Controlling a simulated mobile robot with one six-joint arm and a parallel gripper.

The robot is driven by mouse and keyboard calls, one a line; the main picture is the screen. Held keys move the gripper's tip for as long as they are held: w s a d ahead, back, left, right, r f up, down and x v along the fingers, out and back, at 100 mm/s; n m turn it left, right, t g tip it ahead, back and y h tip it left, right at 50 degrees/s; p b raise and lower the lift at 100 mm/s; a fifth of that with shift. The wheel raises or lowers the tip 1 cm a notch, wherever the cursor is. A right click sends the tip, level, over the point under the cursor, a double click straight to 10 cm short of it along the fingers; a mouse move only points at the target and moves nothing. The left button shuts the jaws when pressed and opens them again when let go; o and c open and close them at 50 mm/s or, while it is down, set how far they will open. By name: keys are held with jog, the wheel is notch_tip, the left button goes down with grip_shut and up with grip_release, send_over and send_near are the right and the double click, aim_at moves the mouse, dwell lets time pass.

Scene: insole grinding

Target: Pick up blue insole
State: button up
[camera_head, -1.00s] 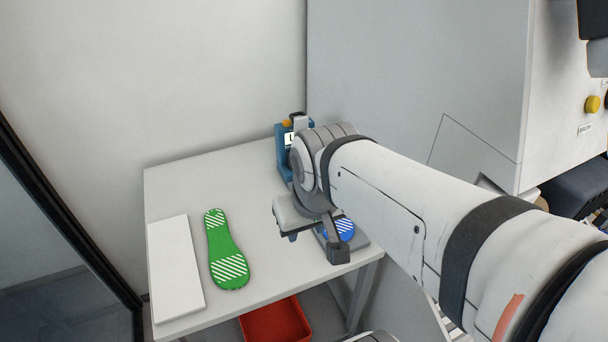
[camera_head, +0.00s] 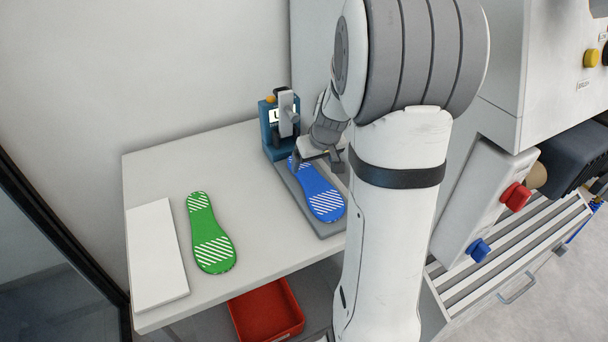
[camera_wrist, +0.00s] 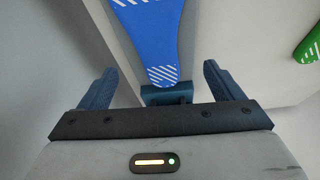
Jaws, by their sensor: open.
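The blue insole (camera_head: 322,196) with white stripes lies on a grey plate (camera_head: 326,230) in front of a small blue device on the table, in the head view. My gripper (camera_head: 322,157) is near the insole's far, narrow end, partly hidden by my arm. In the wrist view the blue insole (camera_wrist: 150,38) runs down between the two fingers of my gripper (camera_wrist: 163,87). The fingers are apart and nothing is between them in their grip. The height of my gripper above the insole is hard to tell.
A green insole (camera_head: 209,232) and a white board (camera_head: 155,254) lie on the table's left. The blue device (camera_head: 274,127) stands at the back by the wall. A red bin (camera_head: 266,311) sits below the table. A grey machine (camera_head: 478,196) stands to the right.

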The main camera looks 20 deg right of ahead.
aim_at(310, 175)
jog(key=shift+w+d+f, duration=0.2)
jog(key=shift+d+f, duration=0.05)
jog(key=shift+f, duration=0.2)
jog(key=x, duration=0.3)
jog(key=p+x, duration=0.1)
jog(key=x, duration=0.3)
jog(key=shift+w, duration=0.3)
jog(key=shift+c, duration=0.6)
jog(key=c, duration=1)
notch_tip(310, 175, up, 10)
jog(key=shift+c, duration=0.2)
